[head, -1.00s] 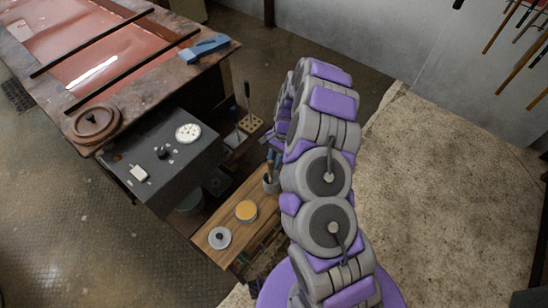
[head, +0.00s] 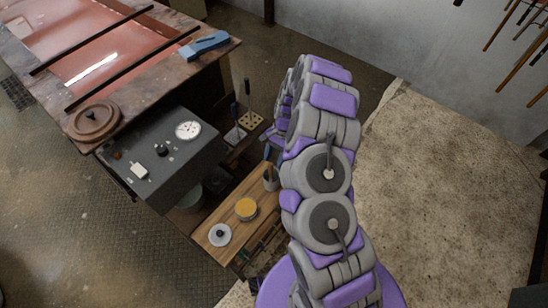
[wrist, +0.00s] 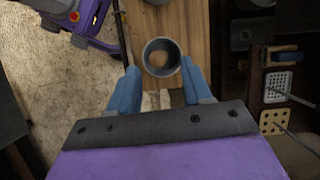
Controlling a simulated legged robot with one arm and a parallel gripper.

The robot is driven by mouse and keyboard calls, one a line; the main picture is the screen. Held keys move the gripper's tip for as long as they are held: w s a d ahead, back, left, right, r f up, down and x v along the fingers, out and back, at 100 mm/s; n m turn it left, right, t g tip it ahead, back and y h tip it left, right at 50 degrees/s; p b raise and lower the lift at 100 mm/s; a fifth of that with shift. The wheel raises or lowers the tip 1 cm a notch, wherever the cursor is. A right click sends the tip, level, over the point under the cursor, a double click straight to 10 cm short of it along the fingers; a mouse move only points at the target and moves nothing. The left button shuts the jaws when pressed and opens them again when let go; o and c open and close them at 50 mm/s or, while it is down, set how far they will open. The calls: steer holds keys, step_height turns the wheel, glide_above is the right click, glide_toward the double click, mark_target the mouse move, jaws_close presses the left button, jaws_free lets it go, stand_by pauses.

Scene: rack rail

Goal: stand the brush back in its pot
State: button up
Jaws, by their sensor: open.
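The pot (wrist: 148,46) is a grey round cup, open end up, on a wooden plank. It also shows in the head view (head: 271,181), just left of my arm. My gripper (wrist: 160,88) is open, with its blue fingers apart; in the wrist view the pot's mouth lies just beyond and between the fingertips. I see nothing held between the fingers. I cannot make out the brush clearly in any view; the pot's inside is shadowed, with a paler patch at the bottom. My arm hides part of the area by the pot in the head view.
A dark control box (head: 165,165) stands to the left. Two holed blocks (head: 251,121) (head: 235,134) hold upright thin tools. Bare floor lies right of my arm.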

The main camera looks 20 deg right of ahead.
steer(key=p+v, duration=0.3)
steer(key=v, duration=1.4)
steer(key=shift+w, duration=0.15)
